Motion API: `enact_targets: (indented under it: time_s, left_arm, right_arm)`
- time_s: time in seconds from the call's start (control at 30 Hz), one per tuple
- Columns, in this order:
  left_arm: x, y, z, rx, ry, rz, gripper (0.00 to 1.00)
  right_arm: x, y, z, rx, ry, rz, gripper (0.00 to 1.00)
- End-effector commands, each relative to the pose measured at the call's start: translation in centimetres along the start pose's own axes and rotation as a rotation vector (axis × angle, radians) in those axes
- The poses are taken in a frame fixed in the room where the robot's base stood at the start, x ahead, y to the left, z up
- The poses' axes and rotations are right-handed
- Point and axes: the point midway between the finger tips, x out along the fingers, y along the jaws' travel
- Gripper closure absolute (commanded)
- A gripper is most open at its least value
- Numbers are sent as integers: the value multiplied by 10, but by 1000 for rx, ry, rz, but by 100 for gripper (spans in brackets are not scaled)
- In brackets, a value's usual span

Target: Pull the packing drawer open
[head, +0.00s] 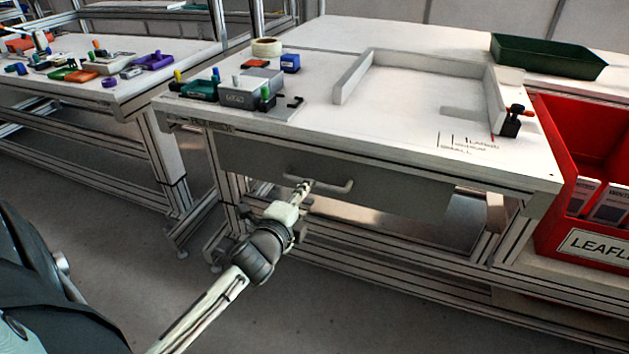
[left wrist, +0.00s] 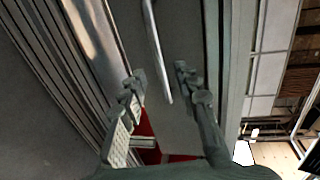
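The packing drawer (head: 390,185) is a grey front under the white packing table and looks shut. Its pale bar handle (head: 334,187) sticks out from the front. My left gripper (head: 304,187) is at the handle's left part in the head view. In the left wrist view my left gripper (left wrist: 159,76) has its fingers spread apart. There the handle (left wrist: 155,42) runs down between the two fingertips, with a visible gap to the right finger. Whether the left finger touches it I cannot tell. My right gripper is in neither view.
The packing table (head: 390,125) carries a low white frame, a green tray (head: 545,55), a tape roll (head: 267,47) and small parts. A red leaflet bin (head: 585,150) stands at the right. A second table (head: 110,90) is at the left. The floor before the drawer is clear.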

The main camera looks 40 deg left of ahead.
Motion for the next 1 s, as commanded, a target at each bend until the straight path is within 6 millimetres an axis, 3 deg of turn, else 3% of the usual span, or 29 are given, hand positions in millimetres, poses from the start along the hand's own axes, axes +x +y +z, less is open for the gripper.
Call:
enact_targets:
  time_s: [0.33,0.73,1.0]
  left_arm:
    - [54,0,0,-1,-1,0,68]
    - [65,0,0,-1,0,1,68]
    - [64,0,0,-2,0,1,99]
  right_arm:
    - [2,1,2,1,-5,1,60]
    - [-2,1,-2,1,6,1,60]
    - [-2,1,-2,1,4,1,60]
